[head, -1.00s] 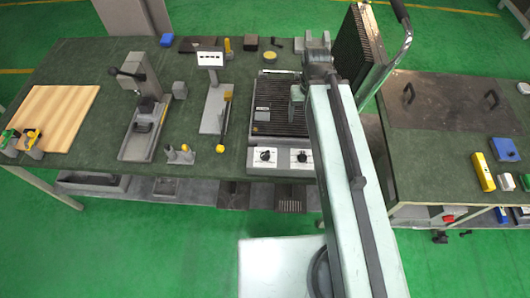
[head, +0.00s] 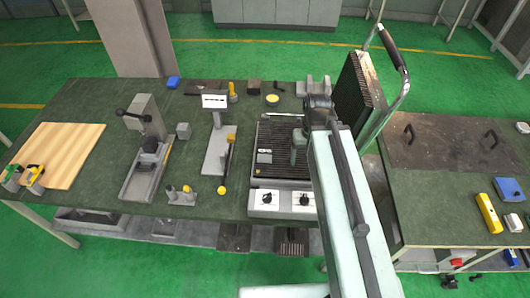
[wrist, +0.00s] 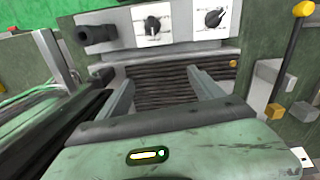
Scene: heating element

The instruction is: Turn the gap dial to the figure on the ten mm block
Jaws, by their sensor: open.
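The grill (head: 262,178) stands on the bench, its ribbed lid (head: 360,92) raised. Two black dials on white plates sit on its front panel, one at left (head: 267,198) and one at right (head: 304,199). Both dials also show at the top of the wrist view, one near the middle (wrist: 152,26) and one to its right (wrist: 214,18). I cannot tell which is the gap dial; their figures are too small to read. My gripper (wrist: 163,92) is open and empty above the ribbed plate, apart from the dials. I cannot tell which block is the ten mm one.
A small grey piece (head: 264,157) lies on the grill's plate. A stand with a white display (head: 215,101) and a yellow-ended lever (head: 223,188) are to its left. A grey block (head: 183,130) and a wooden board (head: 62,155) lie farther left. A second bench (head: 435,215) is at right.

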